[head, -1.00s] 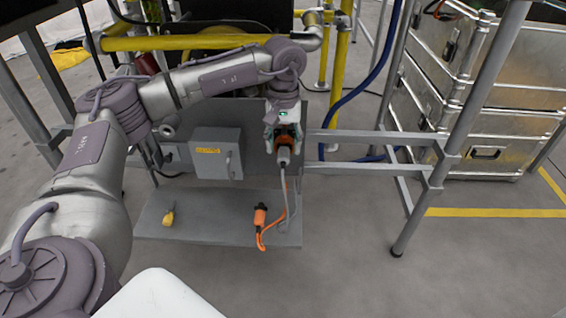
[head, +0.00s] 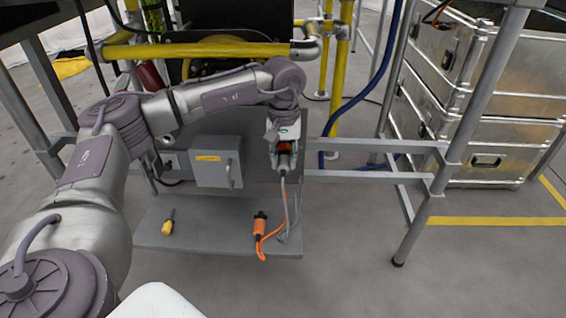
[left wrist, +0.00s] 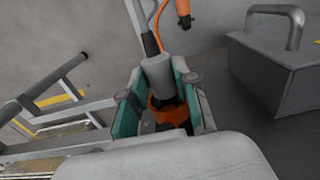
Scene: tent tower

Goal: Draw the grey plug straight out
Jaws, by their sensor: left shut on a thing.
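The grey plug (left wrist: 158,72) is a short cylinder with a grey cable, seen in the left wrist view between my gripper's teal-padded fingers. An orange ring (left wrist: 168,110) sits behind it, nearer the palm. In the head view the plug (head: 284,163) shows below my left gripper (head: 285,150), its cable hanging towards the shelf. My left gripper is shut on the plug and points downward in front of the grey panel. The gripper hides any socket; whether the plug is seated cannot be told. My right gripper is not in view.
A grey shelf (head: 205,235) below holds an orange connector (head: 260,223) with an orange cable and a yellow-handled tool (head: 168,226). A grey box (head: 217,165) is on the panel at left. Frame bars (head: 375,145) and metal cases (head: 490,110) stand to the right.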

